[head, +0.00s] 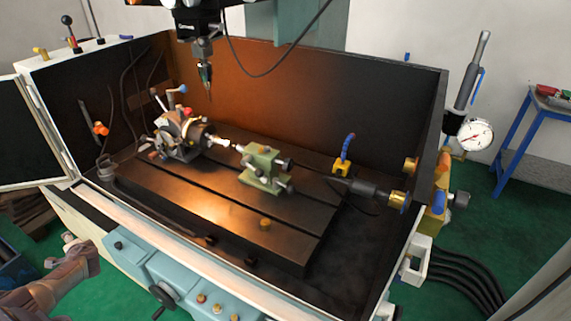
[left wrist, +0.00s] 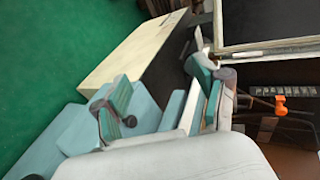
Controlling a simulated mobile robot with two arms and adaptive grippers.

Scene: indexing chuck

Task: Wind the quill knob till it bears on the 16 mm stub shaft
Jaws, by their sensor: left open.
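The indexing chuck (head: 180,135) stands on the dark slotted table in the head view. A short bright stub shaft (head: 221,141) points from it towards the green tailstock (head: 262,168). The quill tip (head: 240,148) faces the shaft; whether they touch is too small to tell. A dark knob (head: 288,164) at the tailstock's right end appears to be the quill knob. My left gripper (head: 74,246) is outside the enclosure at lower left, far from the tailstock. It is open and empty; its spread fingers show in the left wrist view (left wrist: 165,95). My right gripper is not in view.
The enclosure's front rim (head: 190,235) lies between my left gripper and the table. A spindle head (head: 197,20) hangs above. A dark cylinder with a brass end (head: 398,200) and a blue-hosed yellow block (head: 341,167) are right of the tailstock. The table's front is mostly clear.

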